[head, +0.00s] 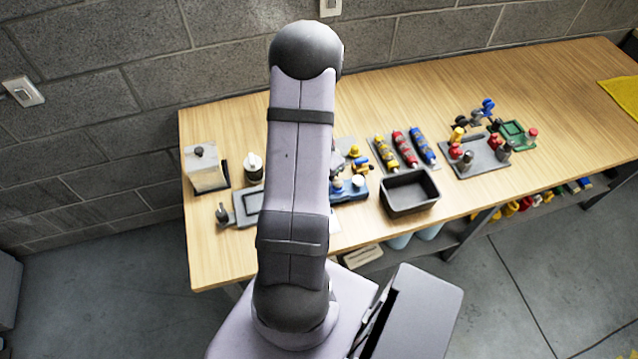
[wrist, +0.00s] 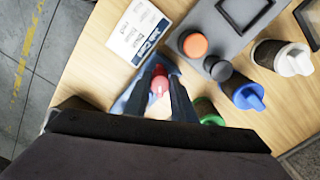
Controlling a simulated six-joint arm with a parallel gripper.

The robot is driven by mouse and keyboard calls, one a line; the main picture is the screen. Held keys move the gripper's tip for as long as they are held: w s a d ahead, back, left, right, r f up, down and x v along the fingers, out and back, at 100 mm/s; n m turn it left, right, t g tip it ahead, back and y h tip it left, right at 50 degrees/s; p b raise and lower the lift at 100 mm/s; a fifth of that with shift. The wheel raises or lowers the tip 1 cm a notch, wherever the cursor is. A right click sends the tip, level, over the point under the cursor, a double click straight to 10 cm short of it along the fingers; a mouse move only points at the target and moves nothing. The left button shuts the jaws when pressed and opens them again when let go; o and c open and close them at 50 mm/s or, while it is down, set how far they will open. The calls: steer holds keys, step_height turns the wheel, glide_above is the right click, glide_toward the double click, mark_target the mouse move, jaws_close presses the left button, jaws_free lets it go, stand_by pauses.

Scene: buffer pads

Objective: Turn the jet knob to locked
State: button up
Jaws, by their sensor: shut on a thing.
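A small red knob (wrist: 158,84) shows in the wrist view between the fingers of my gripper (wrist: 162,92). It stands over a blue base (wrist: 122,106), most of which my fingers hide. My gripper is shut on this red knob, its dark fingers on either side. No jet or locked mark can be read, and the turn of the knob cannot be told. In the head view my own arm hides the gripper and the knob.
In the wrist view, a white printed card (wrist: 139,31) lies beside the blue base. A grey plate (wrist: 240,42) carries an orange disc (wrist: 195,45). A blue-capped container (wrist: 241,91) and a white container (wrist: 282,58) stand to the right. A black bin (head: 409,193) is in the head view.

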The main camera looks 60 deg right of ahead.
steer(key=m, duration=0.4)
steer(key=shift+d+m, duration=0.1)
steer(key=shift+m, duration=0.2)
steer(key=shift+m+b, duration=0.35)
steer(key=shift+m, duration=1.25)
steer(key=shift+r, duration=0.1)
steer(key=o, duration=1.1)
steer(key=shift+c, duration=0.2)
steer(key=shift+r+b, duration=1)
steer(key=shift+r, duration=2.65)
